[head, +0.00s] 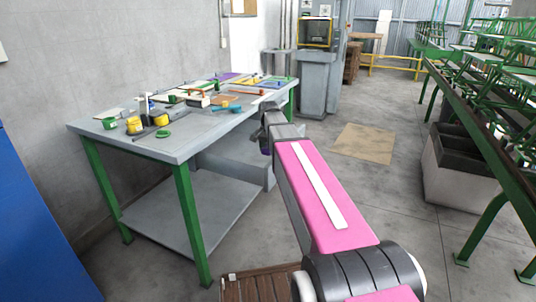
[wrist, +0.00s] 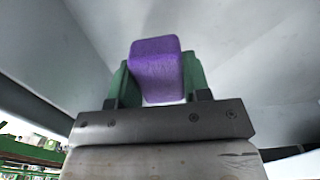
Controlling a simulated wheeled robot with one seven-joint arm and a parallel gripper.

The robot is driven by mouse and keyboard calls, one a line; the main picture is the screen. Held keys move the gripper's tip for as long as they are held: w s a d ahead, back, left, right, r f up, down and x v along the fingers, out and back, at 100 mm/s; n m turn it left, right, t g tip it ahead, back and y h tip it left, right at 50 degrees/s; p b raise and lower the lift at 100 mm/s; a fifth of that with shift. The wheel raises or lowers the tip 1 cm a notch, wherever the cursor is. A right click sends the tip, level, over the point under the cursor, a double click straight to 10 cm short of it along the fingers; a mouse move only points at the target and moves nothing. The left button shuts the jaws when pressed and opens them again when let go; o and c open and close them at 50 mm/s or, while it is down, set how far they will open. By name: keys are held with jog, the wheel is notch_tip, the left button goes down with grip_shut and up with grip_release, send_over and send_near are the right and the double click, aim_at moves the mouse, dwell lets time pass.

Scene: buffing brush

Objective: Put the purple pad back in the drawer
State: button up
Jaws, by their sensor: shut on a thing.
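The purple pad (wrist: 155,72) is a block held between the two green fingers of my gripper (wrist: 157,80) in the wrist view. My gripper is shut on it, and pale grey surfaces lie beyond. In the head view my gripper (head: 266,147) is beside the right side of the workbench, below its top, mostly hidden by my arm. A grey drawer-like box (head: 232,167) juts out under the bench top near my gripper. Its inside is not clearly visible, and I cannot tell whether the pad is inside it or above it.
The grey workbench (head: 190,143) with green legs carries several tools, yellow pots and coloured mats. A blue cabinet (head: 35,215) stands at the left. A wooden pallet (head: 260,285) lies at the front. Open floor with a brown mat (head: 363,143) is at the right.

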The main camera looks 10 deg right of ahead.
aim_at(268, 153)
jog(key=shift+f, duration=1.3)
jog(key=shift+f, duration=0.2)
jog(key=o, duration=1)
jog(key=shift+c, duration=0.2)
jog(key=shift+r, duration=0.15)
notch_tip(268, 153, up, 12)
jog(key=shift+r, duration=0.1)
